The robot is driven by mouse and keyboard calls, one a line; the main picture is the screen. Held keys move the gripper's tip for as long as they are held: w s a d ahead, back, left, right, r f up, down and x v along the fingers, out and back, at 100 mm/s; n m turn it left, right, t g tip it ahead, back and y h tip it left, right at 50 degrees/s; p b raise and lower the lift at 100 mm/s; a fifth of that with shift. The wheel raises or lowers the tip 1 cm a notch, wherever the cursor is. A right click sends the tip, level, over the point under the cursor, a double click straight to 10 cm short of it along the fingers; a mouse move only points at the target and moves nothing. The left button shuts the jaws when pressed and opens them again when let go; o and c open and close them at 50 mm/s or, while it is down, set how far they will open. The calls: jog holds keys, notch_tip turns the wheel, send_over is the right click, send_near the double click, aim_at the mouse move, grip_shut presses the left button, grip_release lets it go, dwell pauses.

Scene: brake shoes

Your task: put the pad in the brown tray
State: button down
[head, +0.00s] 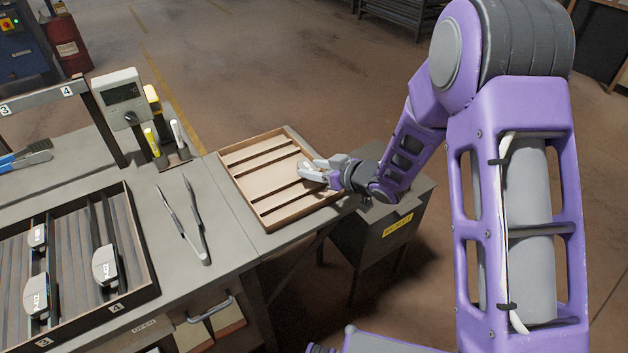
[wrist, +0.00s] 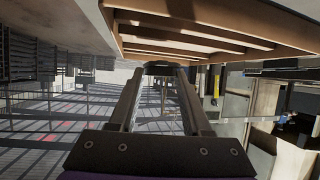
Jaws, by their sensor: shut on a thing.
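The brown tray (head: 250,163) is a shallow wooden tray with slats across it, on the right end of the bench. It also shows along the top of the wrist view (wrist: 225,20). My gripper (head: 304,170) is over the right part of the tray in the head view. In the wrist view, my gripper (wrist: 165,70) is shut on a small dark pad (wrist: 163,66), seen between the fingertips near the tray's edge. The pad is hard to make out in the head view. I cannot tell whether it touches the tray.
Tongs (head: 186,222) lie between the trays. A grey gauge (head: 120,98) and a pen holder (head: 172,158) stand behind. A grey bin (head: 385,232) with a yellow label stands below my arm.

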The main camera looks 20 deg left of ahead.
notch_tip(320, 180, down, 4)
jog(key=shift+r, duration=0.35)
jog(key=shift+b, duration=0.3)
jog(key=shift+c, duration=1.2)
grip_release()
jog(key=p+v, duration=0.1)
jog(key=v, duration=1.1)
